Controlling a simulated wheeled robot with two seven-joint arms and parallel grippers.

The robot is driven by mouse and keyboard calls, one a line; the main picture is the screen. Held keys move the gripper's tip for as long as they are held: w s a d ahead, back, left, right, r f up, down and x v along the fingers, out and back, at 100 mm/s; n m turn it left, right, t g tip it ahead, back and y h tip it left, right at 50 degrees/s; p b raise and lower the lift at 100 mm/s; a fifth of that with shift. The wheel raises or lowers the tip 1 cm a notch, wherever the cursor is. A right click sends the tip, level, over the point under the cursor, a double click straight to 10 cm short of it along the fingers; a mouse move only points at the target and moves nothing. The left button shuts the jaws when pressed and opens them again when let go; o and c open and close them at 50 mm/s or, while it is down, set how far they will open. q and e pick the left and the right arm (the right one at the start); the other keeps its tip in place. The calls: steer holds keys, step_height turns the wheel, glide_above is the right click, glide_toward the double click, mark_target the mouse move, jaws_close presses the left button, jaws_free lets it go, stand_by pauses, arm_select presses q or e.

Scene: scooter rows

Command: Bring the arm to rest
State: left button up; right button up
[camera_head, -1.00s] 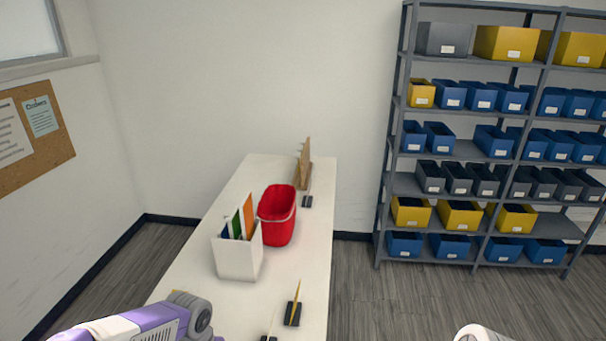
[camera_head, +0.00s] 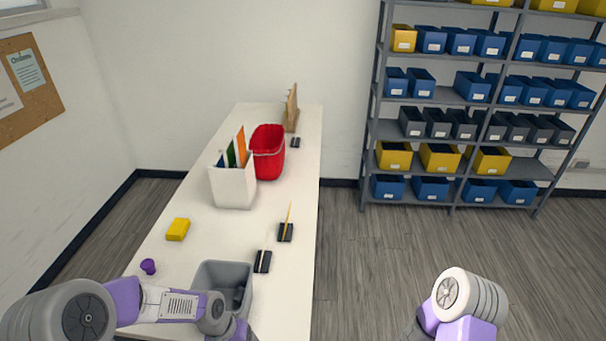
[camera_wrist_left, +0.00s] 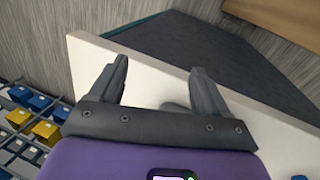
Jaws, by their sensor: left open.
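My left arm (camera_head: 165,303) comes in from the left in the head view, over the near end of the white table (camera_head: 195,255) by a grey bin. Its gripper is cut off by the lower edge there. In the left wrist view my left gripper (camera_wrist_left: 158,82) is open, with nothing between its two dark fingers. A white edge (camera_wrist_left: 150,72) shows behind the fingers. Part of my right arm (camera_head: 465,300) shows at the lower right in the head view, to the right of the table. Its gripper is out of view.
On the table are the grey bin (camera_head: 240,272), yellow block (camera_head: 178,229), purple knob-like piece (camera_head: 148,266), white holder (camera_head: 233,188), red bucket (camera_head: 268,155) and small dark stands (camera_head: 263,262). A shelf (camera_head: 450,97) with bins stands at the right. Floor (camera_head: 375,265) right of the table is clear.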

arm_select(q)
steer(key=s+d+f+b, duration=0.2)
steer(key=s+f, duration=0.1)
steer(key=f, duration=0.4)
steer(key=s+d+f+n+h+b, duration=0.1)
steer(key=s+d+f+b, duration=0.1)
steer(key=f, duration=0.6)
steer(key=s+d+f+n+b, duration=0.1)
steer(key=s+d+f+b, duration=0.1)
steer(key=s+f, duration=0.3)
step_height(320, 180, down, 2)
steer(key=shift+f+t, duration=0.2)
steer(key=shift+t, duration=0.2)
steer(key=shift+c, duration=0.2)
